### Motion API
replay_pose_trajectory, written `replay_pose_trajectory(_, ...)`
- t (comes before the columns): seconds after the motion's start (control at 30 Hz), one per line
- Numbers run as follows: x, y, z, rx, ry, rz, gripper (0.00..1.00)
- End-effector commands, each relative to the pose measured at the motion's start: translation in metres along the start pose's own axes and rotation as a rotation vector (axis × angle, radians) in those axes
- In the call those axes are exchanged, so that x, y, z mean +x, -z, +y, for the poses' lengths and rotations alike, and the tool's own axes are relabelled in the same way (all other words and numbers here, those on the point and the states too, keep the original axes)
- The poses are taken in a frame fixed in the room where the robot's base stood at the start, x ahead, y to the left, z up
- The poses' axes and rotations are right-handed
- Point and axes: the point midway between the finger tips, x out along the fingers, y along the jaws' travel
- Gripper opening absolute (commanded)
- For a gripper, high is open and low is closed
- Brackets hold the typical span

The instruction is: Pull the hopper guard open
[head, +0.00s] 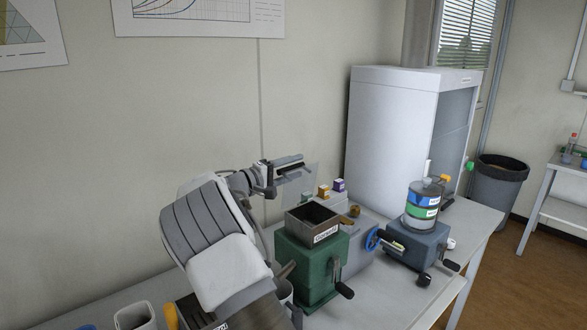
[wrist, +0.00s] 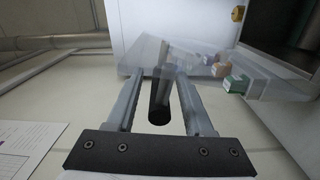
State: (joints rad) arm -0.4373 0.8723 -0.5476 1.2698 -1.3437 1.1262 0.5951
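The hopper guard (head: 304,187) looks like a clear panel standing up behind the labelled open-top hopper (head: 312,222) of the green crank machine (head: 311,262). In the wrist view the guard (wrist: 215,62) crosses the picture beyond my fingers. A dark rod-like handle (wrist: 160,105) lies between the fingers. My gripper (head: 303,163) is level at the guard's top, and in the wrist view my gripper (wrist: 160,80) is open, with a gap on both sides of the handle. Where the handle joins the guard is hard to make out.
A grey machine with a blue handwheel (head: 372,241) and a jar unit (head: 422,205) stand to the right on the bench. Small coloured blocks (head: 338,185) sit behind the hopper. A white cabinet (head: 391,125) stands at the back. The wall is close behind my arm.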

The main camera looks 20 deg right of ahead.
Motion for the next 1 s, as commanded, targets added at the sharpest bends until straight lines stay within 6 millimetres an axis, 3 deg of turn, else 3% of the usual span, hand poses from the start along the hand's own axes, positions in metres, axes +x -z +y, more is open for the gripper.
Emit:
replay_pose_trajectory(0.17, -0.001, 0.000, 0.000, 0.000, 0.000, -0.001, 0.52)
replay_pose_trajectory(0.33, -0.019, 0.000, -0.001, 0.000, 0.001, 0.001, 0.52)
replay_pose_trajectory(0.8, -0.130, 0.001, -0.001, 0.000, 0.001, 0.003, 0.52)
replay_pose_trajectory(1.0, -0.162, 0.001, 0.000, 0.000, 0.001, 0.002, 0.52)
